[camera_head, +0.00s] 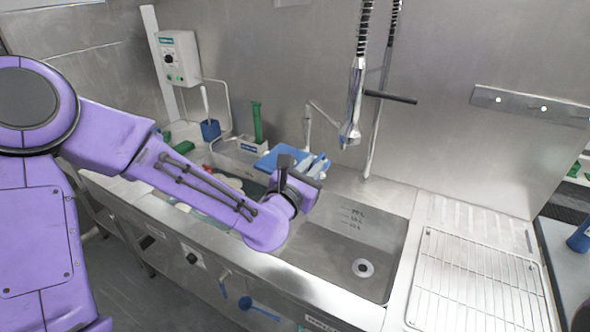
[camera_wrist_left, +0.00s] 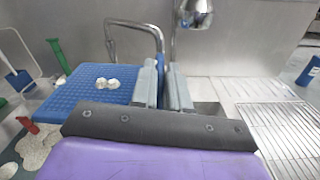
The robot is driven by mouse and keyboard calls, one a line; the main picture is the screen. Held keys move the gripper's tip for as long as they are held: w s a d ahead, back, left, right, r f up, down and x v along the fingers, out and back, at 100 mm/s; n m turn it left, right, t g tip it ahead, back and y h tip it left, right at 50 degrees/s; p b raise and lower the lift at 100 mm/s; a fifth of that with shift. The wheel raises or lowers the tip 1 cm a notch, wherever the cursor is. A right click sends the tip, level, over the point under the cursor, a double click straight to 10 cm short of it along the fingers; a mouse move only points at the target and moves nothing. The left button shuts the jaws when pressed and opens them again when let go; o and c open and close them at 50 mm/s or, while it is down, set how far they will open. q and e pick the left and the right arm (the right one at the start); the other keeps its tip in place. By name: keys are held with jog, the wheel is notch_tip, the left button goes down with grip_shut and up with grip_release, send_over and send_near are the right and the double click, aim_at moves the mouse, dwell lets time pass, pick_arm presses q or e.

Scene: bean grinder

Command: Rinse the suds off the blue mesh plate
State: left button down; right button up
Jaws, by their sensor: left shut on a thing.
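The blue mesh plate (camera_head: 272,157) is in my left gripper (camera_head: 312,165), held up over the sink area near the back edge. In the left wrist view the plate (camera_wrist_left: 72,92) reaches out to the left of the two grey fingers (camera_wrist_left: 164,88), which are shut on its right side. My right gripper is not in view.
The right basin (camera_head: 335,250) is empty, with a drain at its right. A wire rack (camera_head: 478,285) lies on the drainboard. The left basin holds sudsy water (camera_wrist_left: 38,150) and dishes.

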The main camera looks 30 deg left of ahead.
aim_at(326, 167)
pick_arm(q)
jog(key=shift+w+d+f, duration=0.3)
jog(key=shift+w, duration=0.35)
jog(key=shift+w+d+f, duration=0.25)
jog(key=shift+w, duration=0.35)
jog(key=shift+w+d+r, duration=0.1)
jog(key=shift+w+d, duration=0.1)
jog(key=shift+d, duration=0.35)
jog(key=w+d+b, duration=0.1)
jog(key=w, duration=0.1)
jog(key=w+d+f+b, duration=0.1)
jog(key=w+d, duration=0.1)
jog(key=shift+d, duration=0.3)
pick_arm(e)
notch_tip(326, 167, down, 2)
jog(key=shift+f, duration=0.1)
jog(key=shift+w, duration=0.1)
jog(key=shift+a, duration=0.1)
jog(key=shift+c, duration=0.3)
